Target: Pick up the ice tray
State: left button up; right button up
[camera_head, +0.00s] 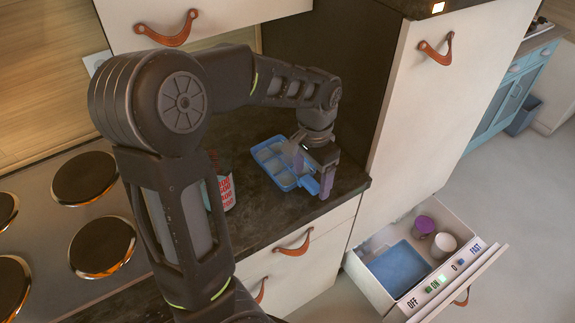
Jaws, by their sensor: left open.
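A blue ice tray (270,157) with several pale compartments lies flat on the dark countertop (262,216), near its right end. My left gripper (313,176) is over the tray's right end, pointing down. Its fingers are open, one on the near right side of the tray's end and the other partly hidden behind it. I cannot tell whether the fingers touch the tray. My right gripper is not in view.
A can with red lettering (226,190) stands left of the tray, partly behind my arm. A stove with several burners (84,178) is at the left. An open drawer (372,285) at the lower right holds a purple cup (425,224) and a white cup (444,243). A tall cabinet (420,110) borders the counter.

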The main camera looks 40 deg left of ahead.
pick_arm(q)
jog(key=shift+f, duration=0.6)
jog(key=shift+c, duration=0.4)
grip_shut()
dwell(0.4)
